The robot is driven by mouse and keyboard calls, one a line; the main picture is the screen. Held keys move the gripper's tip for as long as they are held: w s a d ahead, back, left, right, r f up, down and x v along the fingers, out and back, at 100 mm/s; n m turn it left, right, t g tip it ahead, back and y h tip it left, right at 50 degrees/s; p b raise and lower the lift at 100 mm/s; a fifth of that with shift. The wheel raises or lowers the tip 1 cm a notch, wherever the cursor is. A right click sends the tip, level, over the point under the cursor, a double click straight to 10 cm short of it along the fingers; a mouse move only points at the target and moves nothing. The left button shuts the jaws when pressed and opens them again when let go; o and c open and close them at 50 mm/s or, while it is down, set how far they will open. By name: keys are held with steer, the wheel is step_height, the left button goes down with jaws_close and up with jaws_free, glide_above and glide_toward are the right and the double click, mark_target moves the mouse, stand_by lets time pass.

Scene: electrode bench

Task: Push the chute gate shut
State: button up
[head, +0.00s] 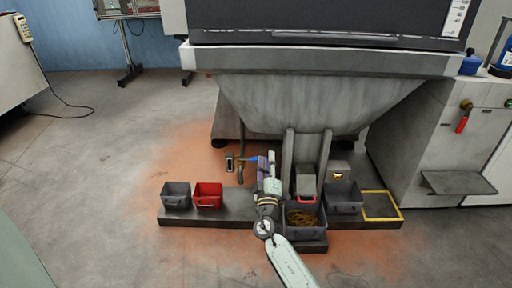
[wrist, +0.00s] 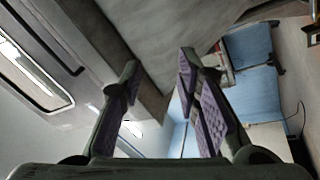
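The grey chute (head: 288,165) comes down from the hopper (head: 310,100) between two upright rails. A grey block with a red strip (head: 306,198) is at its lower end; I cannot tell for sure whether this is the gate or how far open it is. My gripper (head: 262,164) is just left of the chute in the head view, with purple finger pads. In the wrist view my gripper (wrist: 160,95) has its fingers well apart, with nothing between the tips. I cannot tell whether it touches the chute. A small dark-framed handle-like piece (head: 229,162) is left of my gripper.
A grey bin (head: 303,231) with brown pieces stands below the chute. A grey bin (head: 175,197) and a red bin (head: 208,198) are to the left. Another grey bin (head: 343,200) and a yellow-edged square (head: 400,214) are to the right. The left floor is open.

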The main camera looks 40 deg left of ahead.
steer(key=s+a+r+y, duration=0.1)
steer(key=s+a+r, duration=0.1)
steer(key=r, duration=0.3)
steer(key=shift+s+a+r+m+p, duration=0.15)
steer(key=shift+a+r+m+p, duration=0.2)
steer(key=shift+a, duration=0.25)
